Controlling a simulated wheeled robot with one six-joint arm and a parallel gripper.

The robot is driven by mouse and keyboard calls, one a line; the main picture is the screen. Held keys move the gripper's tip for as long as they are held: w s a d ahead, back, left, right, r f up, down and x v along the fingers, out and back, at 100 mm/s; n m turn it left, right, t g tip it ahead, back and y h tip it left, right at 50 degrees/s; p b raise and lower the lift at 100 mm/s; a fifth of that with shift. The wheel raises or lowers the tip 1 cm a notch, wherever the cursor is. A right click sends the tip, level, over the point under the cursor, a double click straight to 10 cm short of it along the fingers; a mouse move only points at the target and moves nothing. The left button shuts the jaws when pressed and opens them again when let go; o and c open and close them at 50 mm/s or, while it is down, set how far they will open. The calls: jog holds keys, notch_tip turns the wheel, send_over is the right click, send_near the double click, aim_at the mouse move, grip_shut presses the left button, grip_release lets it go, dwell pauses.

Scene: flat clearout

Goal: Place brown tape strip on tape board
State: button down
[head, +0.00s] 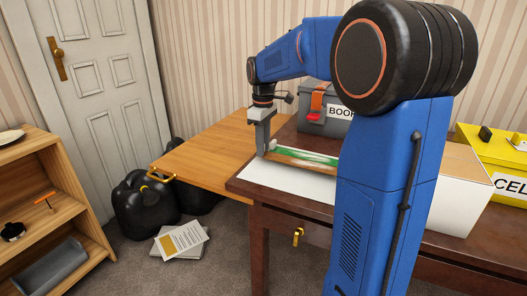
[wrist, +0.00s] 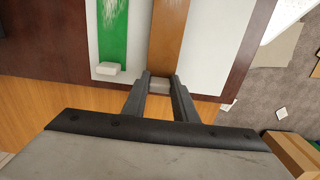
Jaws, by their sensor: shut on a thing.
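The brown tape strip (wrist: 169,40) runs away from my gripper (wrist: 160,86) in the wrist view. My gripper is shut on the pale block at the strip's near end. The white tape board (wrist: 141,45) lies beneath. A green strip (wrist: 113,35) with its own pale end block (wrist: 108,69) lies on the board, left of and parallel to the brown one. In the head view my gripper (head: 264,150) is at the left end of the brown strip (head: 297,164), over the board (head: 285,181). My arm hides the right end. I cannot tell whether the brown strip touches the board.
The board is on a dark wooden table (head: 310,208). A grey labelled box (head: 324,97) stands behind, a white box (head: 455,200) and yellow box (head: 500,160) to the right. A light wooden surface (head: 205,155) adjoins at left. Black bags (head: 145,205) and papers (head: 180,240) lie on the floor.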

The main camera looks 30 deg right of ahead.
jog(key=shift+f, duration=1.15)
jog(key=c, duration=1.4)
grip_release()
jog(key=shift+c, duration=0.2)
